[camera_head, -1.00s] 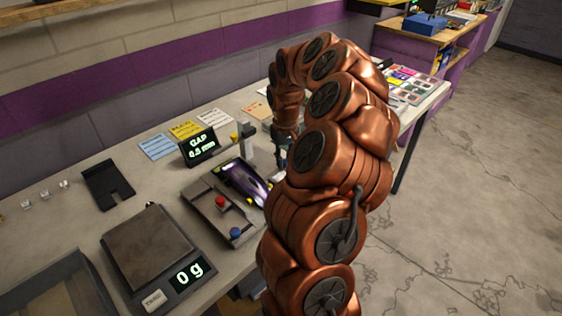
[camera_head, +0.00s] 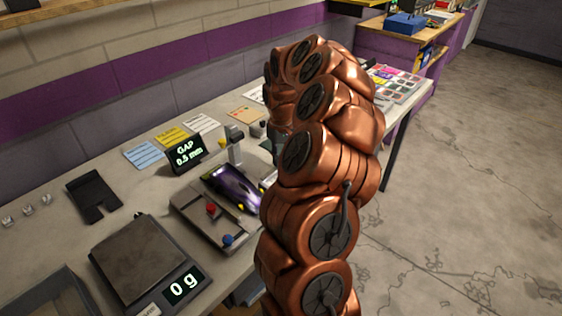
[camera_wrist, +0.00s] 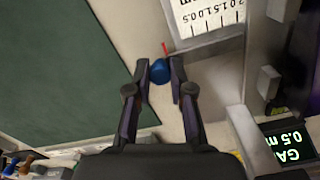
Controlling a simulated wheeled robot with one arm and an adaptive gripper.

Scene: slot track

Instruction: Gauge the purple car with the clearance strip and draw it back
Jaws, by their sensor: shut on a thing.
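The purple car (camera_head: 237,188) sits on a grey fixture (camera_head: 187,207) with a red knob (camera_head: 211,208) and a blue knob (camera_head: 227,240). A display (camera_head: 186,154) behind it reads GAP 0.5 mm and also shows in the wrist view (camera_wrist: 289,140). My gripper (camera_wrist: 160,74) is shut on a blue knob (camera_wrist: 159,71) between its fingertips. A thin red piece (camera_wrist: 164,47) shows just beyond that knob. I cannot tell whether this is the clearance strip's end. A white scale plate (camera_wrist: 209,14) marked in mm lies just past the fingertips. In the head view my arm hides the gripper.
A weighing scale (camera_head: 138,258) reading 0 g stands left of the fixture. A black notched plate (camera_head: 94,196) and paper cards (camera_head: 172,138) lie behind. A grey post (camera_head: 233,146) stands behind the car. A dark green mat (camera_wrist: 55,80) fills the wrist view's left.

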